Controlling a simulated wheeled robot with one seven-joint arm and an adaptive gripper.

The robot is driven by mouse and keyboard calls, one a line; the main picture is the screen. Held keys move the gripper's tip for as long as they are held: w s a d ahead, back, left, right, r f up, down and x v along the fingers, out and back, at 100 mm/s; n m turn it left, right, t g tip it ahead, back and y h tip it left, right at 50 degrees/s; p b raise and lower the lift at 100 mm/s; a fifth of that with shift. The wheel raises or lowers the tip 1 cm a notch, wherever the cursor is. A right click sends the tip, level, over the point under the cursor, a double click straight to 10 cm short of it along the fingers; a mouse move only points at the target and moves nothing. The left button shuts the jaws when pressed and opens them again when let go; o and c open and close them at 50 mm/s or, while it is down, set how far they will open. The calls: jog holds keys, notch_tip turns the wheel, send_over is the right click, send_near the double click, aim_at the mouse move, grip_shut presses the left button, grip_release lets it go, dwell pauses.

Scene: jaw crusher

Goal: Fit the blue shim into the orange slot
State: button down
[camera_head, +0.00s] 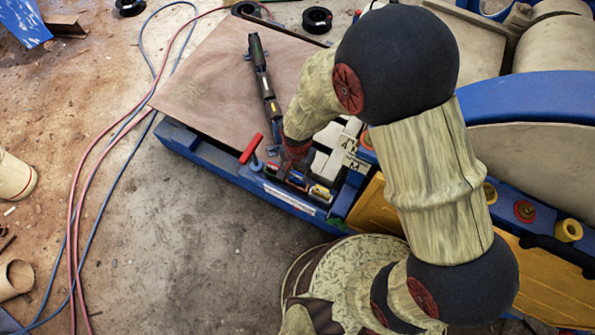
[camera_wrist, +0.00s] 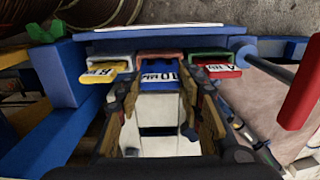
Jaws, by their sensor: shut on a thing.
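The blue shim (camera_wrist: 160,76) has a white label that seems to read 10 MM. My gripper (camera_wrist: 160,85) is shut on it, one finger on each side. The orange slot (camera_wrist: 160,55) is the middle of three in the blue rack, and the shim lines up with its mouth. How far the shim is inside it cannot be told. In the head view my gripper (camera_head: 295,168) is low over the rack, its fingertips mostly hidden by my arm; a bit of blue shows there.
A red T-handle (camera_head: 251,148) stands close to the rack's left end. A dark tool (camera_head: 264,80) lies on the brown board (camera_head: 215,75). The crusher's blue-rimmed wheel (camera_head: 530,100) stands right.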

jog(key=shift+f+b, duration=0.8)
jog(key=shift+f, duration=0.55)
jog(key=c, duration=1.1)
grip_release()
notch_tip(320, 180, up, 12)
jog(key=shift+r, duration=0.1)
